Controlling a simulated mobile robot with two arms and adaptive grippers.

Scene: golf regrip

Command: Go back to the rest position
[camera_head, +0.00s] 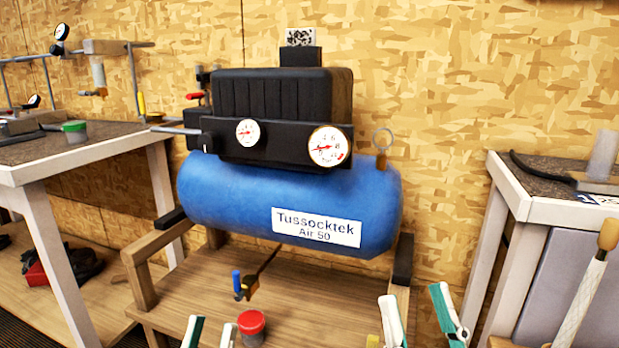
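My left gripper (211,324) shows at the bottom edge, left of centre. Its two white-and-green fingertips are apart with nothing visible between them. My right gripper (420,312) is at the bottom edge, right of centre. Its two white-and-green fingertips stand wide apart, with nothing visible between them. Both grippers appear in front of the wooden bench under the compressor. The lower parts of both grippers are cut off by the frame. A red-lidded jar (251,325) shows just right of the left gripper; I cannot tell the distance between them.
A blue air compressor (235,200) with gauges rests on a wooden bench (310,295). A table with tools (85,150) is at left. Another table (530,213) is at right, with a slanted white shaft (585,300) before it. A small blue-handled valve (237,284) hangs below the compressor.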

